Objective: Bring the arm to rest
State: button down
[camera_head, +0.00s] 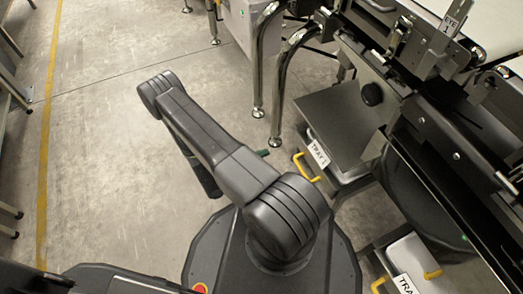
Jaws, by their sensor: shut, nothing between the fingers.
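My arm (220,150) rises from its round base at the bottom middle and reaches up and left to an elbow (160,88) above the floor. A darker lower link (204,178) shows partly below the upper link, folded back under it. My gripper does not show; it is hidden by the arm or out of frame. Nothing touches the visible arm links.
The checkweigher frame (440,140) fills the right side, with bent steel legs (285,75) near my arm. A tray marked TRAY 1 (345,175) with a yellow handle (306,167) and another tray (415,262) sit low. Floor at left is clear, with a yellow line (46,130).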

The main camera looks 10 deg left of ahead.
aim_at(301, 139)
jog(key=shift+a, duration=0.15)
jog(key=b+x, duration=0.2)
jog(key=x, duration=1.1)
jog(key=shift+w+d, duration=0.1)
jog(key=shift+d, duration=0.25)
jog(key=shift+r, duration=0.1)
